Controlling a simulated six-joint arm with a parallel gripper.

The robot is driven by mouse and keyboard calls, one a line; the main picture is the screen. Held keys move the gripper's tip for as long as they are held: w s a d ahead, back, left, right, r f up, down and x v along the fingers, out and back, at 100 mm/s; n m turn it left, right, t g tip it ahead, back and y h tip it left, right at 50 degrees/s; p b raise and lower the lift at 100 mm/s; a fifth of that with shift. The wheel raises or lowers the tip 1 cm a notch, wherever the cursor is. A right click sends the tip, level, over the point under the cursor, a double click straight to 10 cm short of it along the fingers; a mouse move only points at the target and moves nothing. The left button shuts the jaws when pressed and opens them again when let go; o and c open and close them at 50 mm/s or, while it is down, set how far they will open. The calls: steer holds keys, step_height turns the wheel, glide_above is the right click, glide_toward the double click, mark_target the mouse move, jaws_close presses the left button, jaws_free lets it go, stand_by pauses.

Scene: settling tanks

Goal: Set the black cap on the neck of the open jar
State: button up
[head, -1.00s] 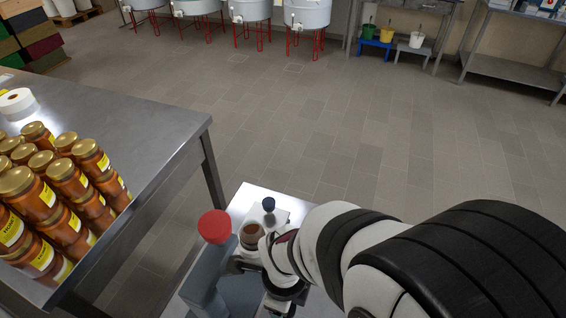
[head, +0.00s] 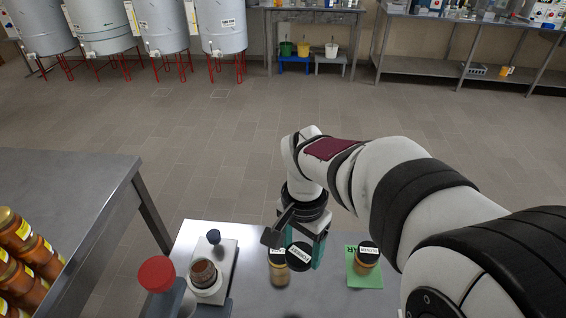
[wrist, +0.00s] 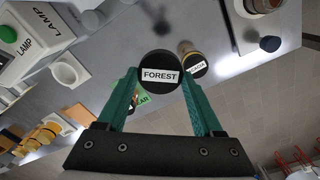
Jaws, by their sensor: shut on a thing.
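In the head view the open jar (head: 205,273), with a dark amber mouth, stands upright on a white stand at the left of the small steel table. The black cap (head: 299,256), labelled FOREST, is between the fingers of my gripper (head: 298,250), to the right of the open jar. In the wrist view the black cap (wrist: 160,72) sits label towards the camera, gripped between the teal fingertips of my gripper (wrist: 160,78). The cap is apart from the open jar.
A black-capped honey jar (head: 279,272) stands close beside my gripper. Another capped jar (head: 367,257) stands on a green mat (head: 365,281) at right. A red-topped object (head: 157,274) and a dark blue knob (head: 214,237) are near the open jar. Stacked honey jars (head: 25,250) are far left.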

steer(key=w+d+r+n, duration=0.4)
steer(key=d+r, duration=0.1)
steer(key=r, duration=0.2)
steer(key=m, duration=1.5)
glide_toward(201, 265)
steer(key=shift+d, duration=0.2)
steer(key=shift+s+a+f, duration=0.1)
steer(key=shift+a+f, duration=0.05)
steer(key=shift+f, duration=3)
steer(key=shift+f, duration=0.5)
steer(key=o, duration=0.9)
steer(key=shift+o, duration=0.2)
